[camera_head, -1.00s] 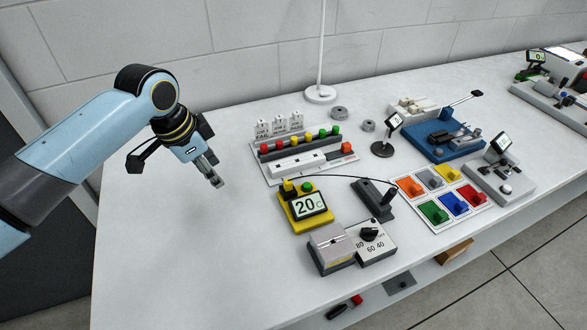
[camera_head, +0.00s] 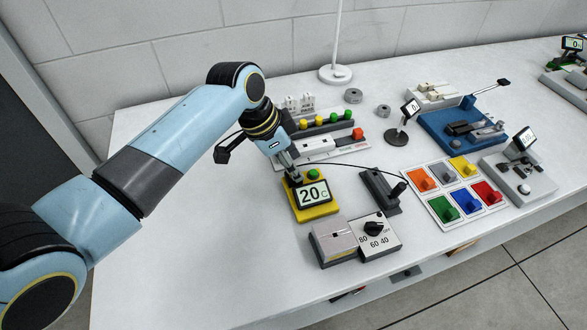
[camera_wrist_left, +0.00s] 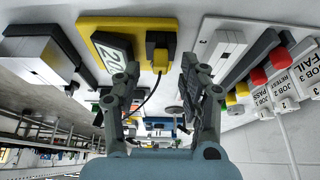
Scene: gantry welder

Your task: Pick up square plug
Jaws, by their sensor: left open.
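The square plug (camera_wrist_left: 160,48) is yellow, with a black cable running from it. It sits on the yellow display unit (camera_head: 318,209), which reads 20 C and has a green button. In the head view the plug is mostly hidden behind my left gripper (camera_head: 292,175), which points down over the unit's back left corner. In the left wrist view my left gripper (camera_wrist_left: 160,72) is open, its fingers on either side of the plug in the picture. I cannot tell whether they touch it. My right gripper is not in view.
A power strip with coloured knobs (camera_head: 327,120) lies close behind my gripper. A grey box with a dial (camera_head: 373,235) stands in front, and a grey lever block (camera_head: 380,192) and coloured switch panel (camera_head: 440,216) stand to the right. The table's left part is clear.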

